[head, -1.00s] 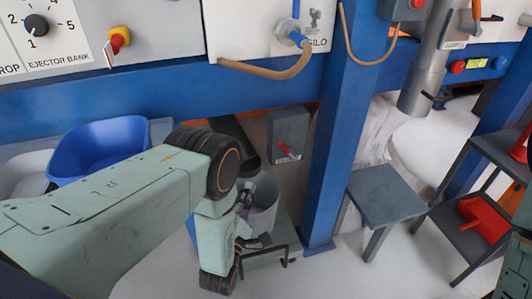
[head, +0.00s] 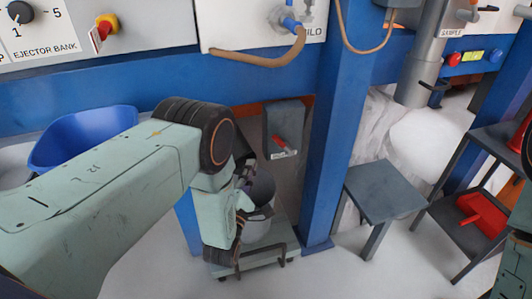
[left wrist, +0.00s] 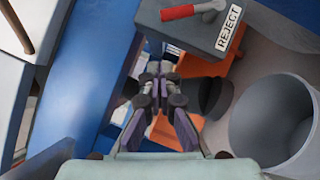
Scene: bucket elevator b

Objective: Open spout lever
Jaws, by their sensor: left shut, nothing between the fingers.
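A lever with a red handle (head: 279,143) sits on the front of a grey box (head: 284,118) beside the blue post. In the left wrist view the red handle (left wrist: 181,12) shows at the top, next to a REJECT label (left wrist: 229,28) on the box. My left gripper (head: 246,172) is in front of and to the left of the box, partly hidden by its own arm. In the left wrist view my left gripper (left wrist: 160,70) has its fingertips together and empty, apart from the handle. My right gripper is out of view.
A grey bucket (head: 262,228) stands on a low cart below my left gripper; it also shows in the left wrist view (left wrist: 272,118). A blue post (head: 339,130) rises right of the box. A grey stool (head: 385,188) and blue tub (head: 80,142) stand nearby.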

